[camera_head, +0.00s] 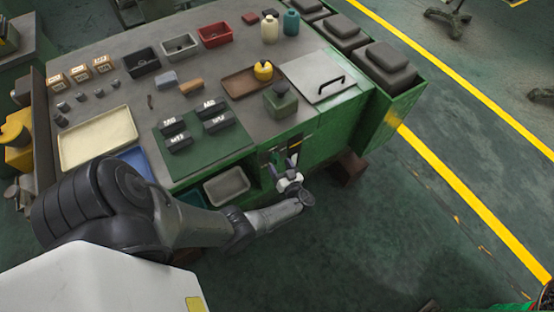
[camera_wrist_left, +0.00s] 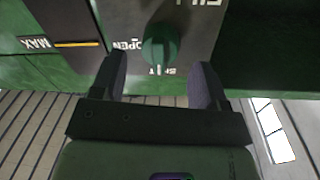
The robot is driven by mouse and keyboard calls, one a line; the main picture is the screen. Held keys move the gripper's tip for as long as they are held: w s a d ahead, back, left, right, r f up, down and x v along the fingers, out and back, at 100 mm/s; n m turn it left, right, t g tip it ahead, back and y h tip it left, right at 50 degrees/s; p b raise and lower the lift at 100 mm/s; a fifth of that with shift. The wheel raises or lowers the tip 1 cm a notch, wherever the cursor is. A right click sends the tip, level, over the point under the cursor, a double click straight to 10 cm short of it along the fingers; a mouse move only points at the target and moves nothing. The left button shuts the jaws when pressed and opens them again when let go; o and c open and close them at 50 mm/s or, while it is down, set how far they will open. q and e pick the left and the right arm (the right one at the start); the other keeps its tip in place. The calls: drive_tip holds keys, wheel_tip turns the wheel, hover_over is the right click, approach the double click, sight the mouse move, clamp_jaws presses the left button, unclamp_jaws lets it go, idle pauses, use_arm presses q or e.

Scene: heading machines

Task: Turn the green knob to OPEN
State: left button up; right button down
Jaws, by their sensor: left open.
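The green knob (camera_wrist_left: 160,45) sits on a grey panel (camera_wrist_left: 190,20) in the left wrist view. The word OPEN is printed on its left, and more lettering, partly hidden, is below it. A pale mark on the knob points down toward that lower lettering. My left gripper (camera_wrist_left: 160,78) is open, with one finger on each side of the knob's lower part; whether they touch it I cannot tell. In the head view my left gripper (camera_head: 289,176) is at the front of the green bench, and the knob cannot be made out there. My right gripper is not in view.
A MAX label with a yellow line (camera_wrist_left: 76,44) is left of the knob. The bench top (camera_head: 120,91) holds trays, small bins, bottles and dark blocks. A grey bin (camera_head: 226,185) is in the bench front near my left arm.

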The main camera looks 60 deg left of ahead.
use_arm(q)
drive_tip(key=shift+a, duration=1.45)
drive_tip(key=c, duration=0.9)
